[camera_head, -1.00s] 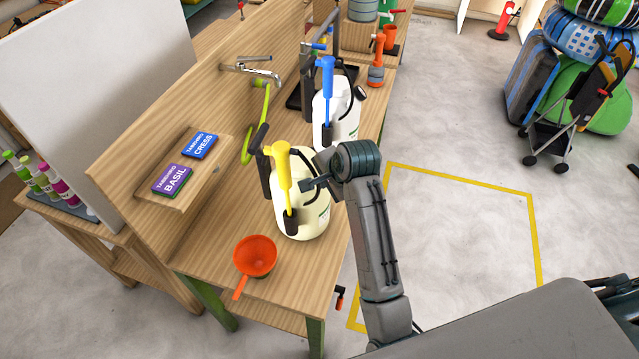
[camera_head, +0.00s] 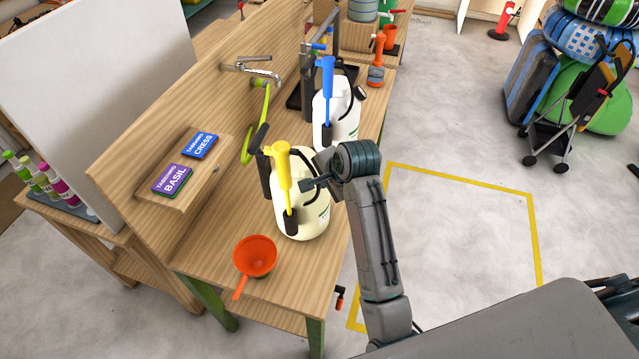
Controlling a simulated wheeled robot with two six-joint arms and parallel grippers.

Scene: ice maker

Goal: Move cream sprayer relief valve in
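The cream sprayer (camera_head: 312,222) stands upright on the wooden bench, with a yellow pump handle (camera_head: 283,165) and a black holder on its side. My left arm reaches up from the bottom, and its wrist is at the sprayer's upper right side. My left gripper (camera_head: 320,183) is a small dark shape against the sprayer's upper body, close to or touching it. Its fingers are too small and too covered to tell open from shut. The relief valve cannot be made out and may be hidden by the gripper and wrist. My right gripper is not in view.
A white sprayer with a blue handle (camera_head: 328,90) stands just behind. An orange scoop (camera_head: 255,257) lies near the bench's front end. Basil (camera_head: 172,180) and cress (camera_head: 200,145) packets lie on a small shelf at left. A tap (camera_head: 253,70) is on the back panel.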

